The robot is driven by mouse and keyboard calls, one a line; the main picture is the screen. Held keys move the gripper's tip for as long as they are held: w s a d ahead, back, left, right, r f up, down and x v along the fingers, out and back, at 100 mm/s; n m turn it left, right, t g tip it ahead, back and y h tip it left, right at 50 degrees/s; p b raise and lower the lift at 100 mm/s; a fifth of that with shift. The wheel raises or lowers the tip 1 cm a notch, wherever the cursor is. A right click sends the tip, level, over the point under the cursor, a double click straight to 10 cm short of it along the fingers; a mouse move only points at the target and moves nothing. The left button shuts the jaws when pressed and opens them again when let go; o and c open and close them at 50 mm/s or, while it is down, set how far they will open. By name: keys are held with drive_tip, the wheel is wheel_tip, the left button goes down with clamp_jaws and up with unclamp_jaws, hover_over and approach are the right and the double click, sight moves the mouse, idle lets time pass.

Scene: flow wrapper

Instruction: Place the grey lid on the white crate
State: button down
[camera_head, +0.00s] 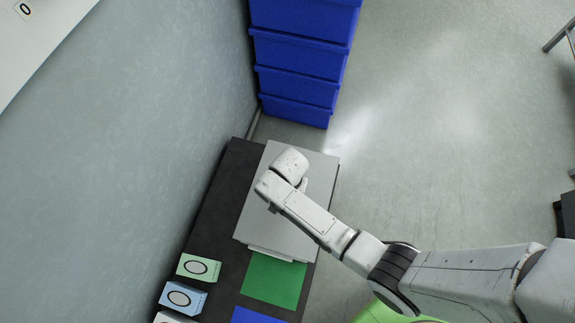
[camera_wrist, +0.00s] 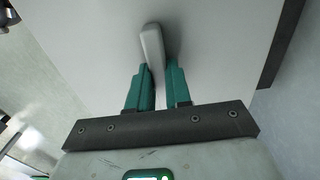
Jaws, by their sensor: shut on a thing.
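In the head view the fingers are hidden by my wrist. A pale edge (camera_head: 270,254), likely the white crate, shows just past the lid's near side. The lid hides the rest, so I cannot tell whether it rests on the crate or hovers over it.
The dark table (camera_head: 218,207) stands along a grey wall. A green mat (camera_head: 275,280) and a blue mat (camera_head: 258,315) lie on it near the lid. Small labelled boxes (camera_head: 198,267) line the wall side. Stacked blue crates (camera_head: 300,55) stand beyond.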

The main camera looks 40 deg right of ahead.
drive_tip(key=shift+w+f, duration=0.4)
drive_tip(key=shift+f, duration=0.1)
drive_tip(key=shift+w+f+b, duration=0.15)
drive_tip(key=shift+f+b, duration=0.5)
drive_tip(key=shift+f, duration=0.95)
drive_tip(key=shift+f, duration=0.3)
drive_tip(key=c, duration=1.1)
unclamp_jaws()
drive_tip(key=shift+o, duration=0.2)
wheel_tip(320, 180, up, 13)
drive_tip(key=p, duration=0.3)
drive_tip(key=shift+f, duration=0.2)
drive_tip(key=s+d+r+n, duration=0.4)
drive_tip(key=s+r+n, duration=0.1)
drive_tip(key=s+r, duration=0.2)
drive_tip(key=s+d+r+n+t, duration=0.1)
drive_tip(key=s+d+r+n, duration=0.3)
drive_tip(key=s+r, duration=0.3)
drive_tip(key=s+n, duration=0.1)
drive_tip(key=s, duration=0.1)
drive_tip(key=shift+s, duration=0.3)
